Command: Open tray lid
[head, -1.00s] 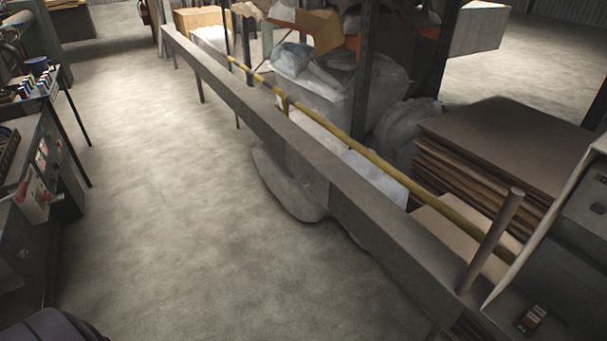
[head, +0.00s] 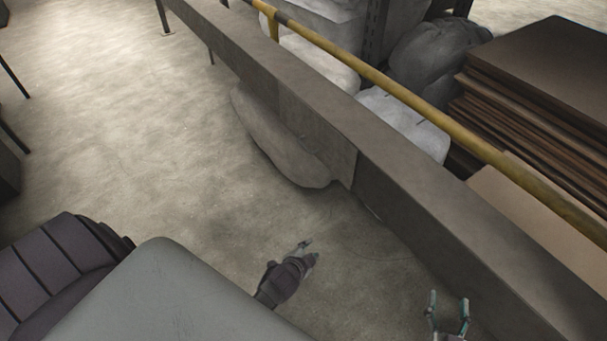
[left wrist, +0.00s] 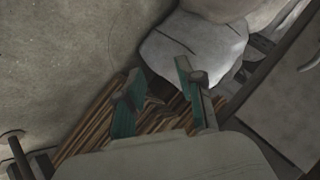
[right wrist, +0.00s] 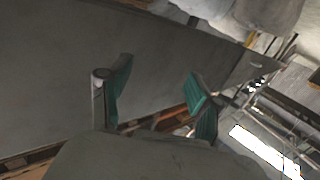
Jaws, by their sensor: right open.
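No tray or lid can be made out in any of the views. My left gripper (head: 307,250) hangs over the concrete floor, left of the long grey beam, in the head view. Its teal-padded fingers stand apart with nothing between them in the left wrist view (left wrist: 158,90). My right gripper (head: 448,303) is at the bottom of the head view, close to the beam's near side. Its fingers are spread and empty in the right wrist view (right wrist: 158,85), with a broad grey surface behind them.
The long grey beam (head: 400,190) runs diagonally, with a yellow rail (head: 440,120) beyond it. A pale sack (head: 275,140) lies under the beam. Stacked brown boards (head: 550,70) and white bags (head: 405,120) are behind the rail.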

